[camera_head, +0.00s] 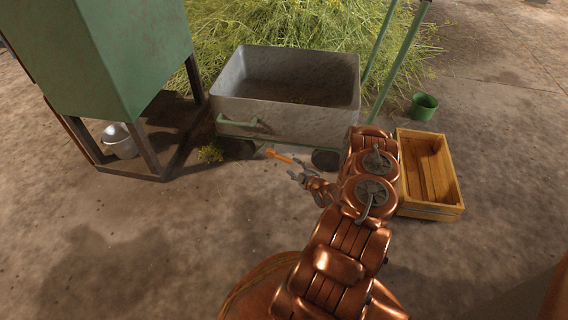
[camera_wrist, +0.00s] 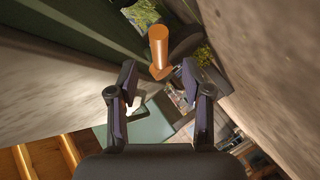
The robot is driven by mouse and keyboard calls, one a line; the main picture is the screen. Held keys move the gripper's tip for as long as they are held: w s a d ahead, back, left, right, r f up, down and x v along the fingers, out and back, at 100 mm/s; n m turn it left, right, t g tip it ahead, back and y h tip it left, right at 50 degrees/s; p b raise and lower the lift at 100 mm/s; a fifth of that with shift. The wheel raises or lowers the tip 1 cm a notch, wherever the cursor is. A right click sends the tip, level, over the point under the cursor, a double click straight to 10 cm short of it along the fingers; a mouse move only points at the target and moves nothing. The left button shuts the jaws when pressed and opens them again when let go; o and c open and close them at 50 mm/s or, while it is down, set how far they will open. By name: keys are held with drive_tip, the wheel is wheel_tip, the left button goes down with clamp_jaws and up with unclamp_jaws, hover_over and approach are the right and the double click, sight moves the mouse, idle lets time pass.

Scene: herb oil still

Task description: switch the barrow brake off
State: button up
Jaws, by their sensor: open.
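The grey barrow (camera_head: 285,112) stands in front of the herb pile with its tub empty. A green handle bar (camera_head: 240,125) is on its near side. The orange brake lever (camera_head: 279,156) sticks out low at the barrow's near side, between the wheels. In the wrist view the orange lever (camera_wrist: 158,52) shows just beyond the fingertips, near the middle. My gripper (camera_head: 296,172) is open and empty, just right of and nearer than the lever, apart from it in the head view. In the wrist view my gripper's two fingers (camera_wrist: 157,78) are spread, with the lever beyond the gap between them.
A wooden crate (camera_head: 457,207) stands right of my arm. A green bucket (camera_head: 424,106) is behind it. A green tank on dark legs (camera_head: 125,50) and a metal pail (camera_head: 119,141) are at left. Cut herbs (camera_head: 300,25) are piled behind the barrow. The floor at front left is clear.

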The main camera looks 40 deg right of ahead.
sight(288, 161)
drive_tip(key=b+x, duration=0.2)
drive_tip(key=x, duration=0.3)
drive_tip(key=shift+w+d+f, duration=0.2)
drive_tip(key=shift+w+d, duration=0.05)
drive_tip(key=shift+w, duration=0.1)
drive_tip(key=shift+x, duration=0.9)
drive_tip(key=shift+r, duration=0.1)
drive_tip(key=shift+c, duration=0.4)
clamp_jaws()
drive_tip(key=shift+a, duration=0.1)
